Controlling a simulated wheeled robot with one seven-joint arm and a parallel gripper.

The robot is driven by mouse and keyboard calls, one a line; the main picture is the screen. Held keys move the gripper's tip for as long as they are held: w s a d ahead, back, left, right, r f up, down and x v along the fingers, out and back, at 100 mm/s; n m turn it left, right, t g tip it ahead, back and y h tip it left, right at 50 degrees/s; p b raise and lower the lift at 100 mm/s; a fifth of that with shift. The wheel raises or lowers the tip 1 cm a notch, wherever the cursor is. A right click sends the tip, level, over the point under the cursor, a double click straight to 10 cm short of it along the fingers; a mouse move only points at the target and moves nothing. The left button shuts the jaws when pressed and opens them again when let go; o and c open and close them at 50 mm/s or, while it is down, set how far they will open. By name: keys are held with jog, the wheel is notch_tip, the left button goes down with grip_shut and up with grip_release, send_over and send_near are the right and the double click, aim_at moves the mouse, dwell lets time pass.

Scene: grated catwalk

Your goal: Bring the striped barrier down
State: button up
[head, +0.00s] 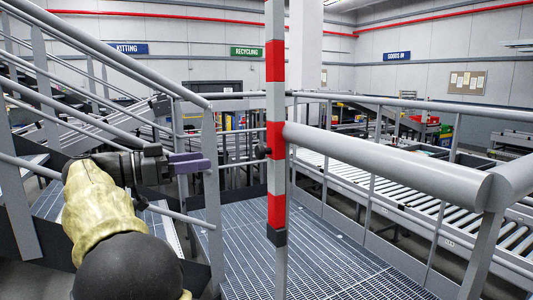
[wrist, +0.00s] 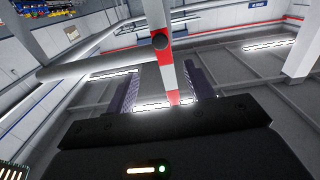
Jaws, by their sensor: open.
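The striped barrier (head: 275,140) stands upright in the middle of the head view, banded red and light grey. It has a dark block (head: 276,237) low down and a small dark knob (head: 263,151) on its left side. My gripper (head: 206,161) is left of the barrier, its purple fingers pointing right, with a visible gap between. In the wrist view the open, empty fingers (wrist: 163,66) flank the barrier (wrist: 166,72), which shows beyond them, with the knob (wrist: 160,41) near the top. The barrier's top end is out of the head view.
A thick grey handrail (head: 385,167) runs right from behind the barrier. Stair rails (head: 110,52) slope down at the left, and a post (head: 212,190) stands close under my gripper. The grated floor (head: 330,270) is clear. A roller conveyor (head: 440,205) lies beyond the right railing.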

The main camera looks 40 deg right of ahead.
aim_at(257, 153)
jog(key=shift+d, duration=0.1)
jog(key=p+x, duration=0.6)
jog(key=x, duration=1)
jog(key=shift+d+r, duration=0.15)
jog(key=shift+d, duration=0.2)
jog(key=shift+s+d, duration=0.1)
jog(key=shift+d, duration=0.2)
jog(key=c, duration=0.9)
